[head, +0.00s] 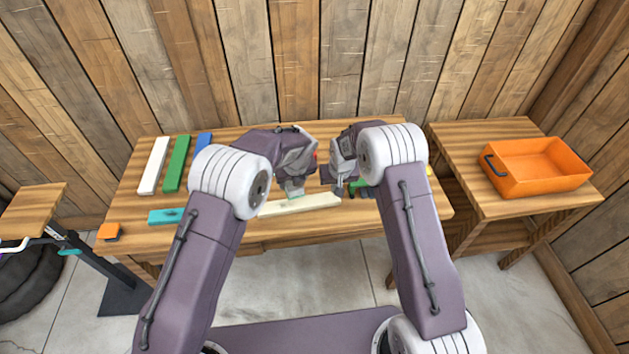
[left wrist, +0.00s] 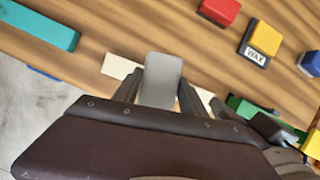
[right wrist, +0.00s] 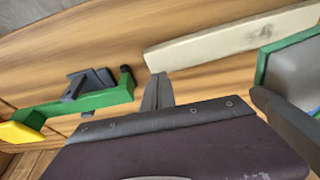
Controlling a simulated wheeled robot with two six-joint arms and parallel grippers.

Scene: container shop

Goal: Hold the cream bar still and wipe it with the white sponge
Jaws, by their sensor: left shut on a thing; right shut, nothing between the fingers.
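The cream bar (head: 310,204) lies flat on the wooden table in front of me. It shows in the left wrist view (left wrist: 118,66) on either side of the held block, and in the right wrist view (right wrist: 235,35). My left gripper (head: 292,184) is shut on a pale grey-white block (left wrist: 162,72) with a teal edge, seemingly the sponge, at the bar; contact is unclear. My right gripper (right wrist: 157,80) is shut and empty, its tips beside one end of the bar. Whether they press on it I cannot tell.
A green clamp (right wrist: 85,105) with a yellow end lies near my right gripper. A red block (left wrist: 218,10) and a wax tin (left wrist: 260,42) stand behind the bar. White (head: 154,165), green and blue bars lie back left. An orange crate (head: 535,180) stands on the right table.

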